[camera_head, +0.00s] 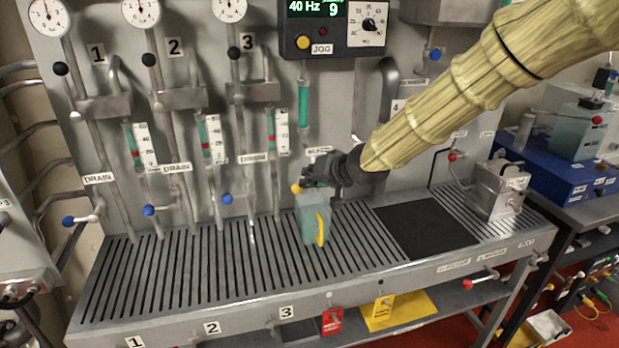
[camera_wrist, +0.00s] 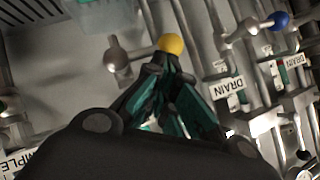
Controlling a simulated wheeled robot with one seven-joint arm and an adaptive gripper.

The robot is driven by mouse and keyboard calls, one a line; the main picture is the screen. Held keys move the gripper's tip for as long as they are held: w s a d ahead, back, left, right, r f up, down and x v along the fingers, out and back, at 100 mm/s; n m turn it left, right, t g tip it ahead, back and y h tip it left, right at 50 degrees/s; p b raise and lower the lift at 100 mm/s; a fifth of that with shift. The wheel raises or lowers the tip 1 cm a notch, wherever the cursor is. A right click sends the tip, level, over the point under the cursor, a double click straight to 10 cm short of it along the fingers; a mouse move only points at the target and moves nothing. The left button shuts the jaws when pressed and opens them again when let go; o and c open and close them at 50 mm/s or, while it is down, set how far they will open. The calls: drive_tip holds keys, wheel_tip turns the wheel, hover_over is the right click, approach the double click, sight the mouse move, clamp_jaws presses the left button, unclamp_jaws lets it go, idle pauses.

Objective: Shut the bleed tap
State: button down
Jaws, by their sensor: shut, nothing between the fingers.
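A tap with a yellow ball knob (camera_head: 296,188) is low on the panel, above a clear teal jug. I cannot read a bleed label on any tap. In the wrist view the yellow knob (camera_wrist: 172,44) is at the end of a short lever from a round grey tap body (camera_wrist: 117,60). My gripper (camera_head: 306,182) is shut and empty, right beside the knob. In the wrist view my closed fingertips (camera_wrist: 168,66) are just below the knob; I cannot tell whether they touch it. My gripper hides part of this tap in the head view.
The teal jug (camera_head: 313,222) with a yellow handle is on the slotted bench (camera_head: 170,285) under my gripper. Blue-knobbed drain taps (camera_head: 227,199) are to the left. A black mat (camera_head: 425,228) and a grey metal box (camera_head: 497,190) are to the right. The bench's left part is clear.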

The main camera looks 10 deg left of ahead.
drive_tip(key=shift+s+f, duration=0.1)
drive_tip(key=shift+f, duration=0.1)
drive_tip(key=w+d+r+p+v, duration=0.1)
drive_tip(key=w+r+p+v, duration=0.1)
drive_tip(key=v, duration=1.1)
drive_tip(key=s+d+f+m+g+h, duration=0.1)
drive_tip(key=s+d+f, duration=0.3)
drive_tip(key=f, duration=0.8)
drive_tip(key=s+d+f+m+g+h, duration=0.1)
drive_tip(key=s+d+f, duration=0.3)
drive_tip(key=f, duration=0.9)
drive_tip(key=s+d+f+m+g+h, duration=0.1)
drive_tip(key=s+d+f, duration=0.3)
drive_tip(key=f, duration=0.8)
drive_tip(key=s+d+f+g+h, duration=0.1)
drive_tip(key=s+d+f, duration=0.4)
drive_tip(key=s, duration=0.5)
drive_tip(key=s+d+f+g+h, duration=0.2)
drive_tip(key=s+d+f, duration=0.4)
drive_tip(key=s, duration=0.4)
drive_tip(key=s+d+f+g+h, duration=0.1)
drive_tip(key=s+d+f+h, duration=0.1)
drive_tip(key=s+d+f, duration=0.4)
drive_tip(key=s+f, duration=0.2)
drive_tip(key=s, duration=0.2)
drive_tip(key=shift+s+h, duration=0.35)
drive_tip(key=shift+h, duration=0.05)
